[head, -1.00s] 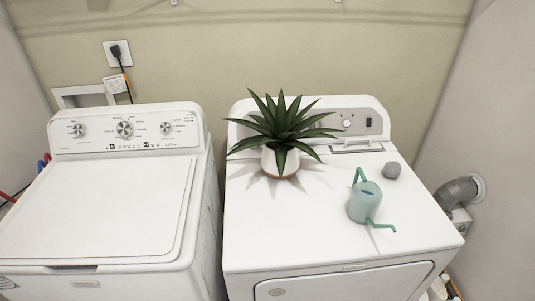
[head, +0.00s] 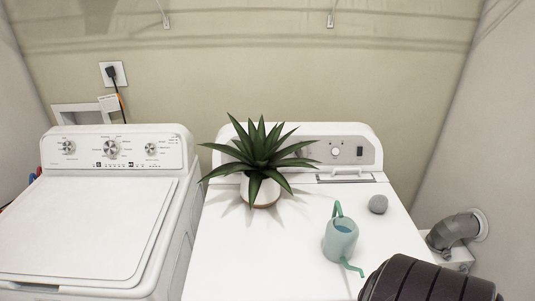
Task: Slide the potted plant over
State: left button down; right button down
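The potted plant (head: 262,160) has long dark green spiky leaves in a white pot (head: 262,192) with a brown base. It stands upright on the top of the white dryer (head: 225,255), near the back and left of its middle. Neither of my grippers shows in the head view. A dark rounded part of my own body shows at the bottom right, and no fingers are visible on it.
A teal watering can (head: 341,240) and a grey stone-like object (head: 378,204) stand on the dryer, right of the plant. A white washer (head: 75,230) is on the left, with a narrow gap between. A grey duct (head: 453,231) meets the right wall.

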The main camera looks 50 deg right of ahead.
aim_at(260, 183)
jog(key=k+l+u, duration=0.15)
jog(key=l, duration=0.4)
jog(key=k+l+u, duration=0.1)
jog(key=k+l, duration=0.3)
jog(key=l, duration=0.15)
jog(key=k+l+u, duration=0.15)
jog(key=k+l, duration=0.15)
jog(key=l, duration=0.2)
jog(key=k+l+u, duration=0.15)
jog(key=k+l, duration=0.15)
jog(key=l, duration=0.15)
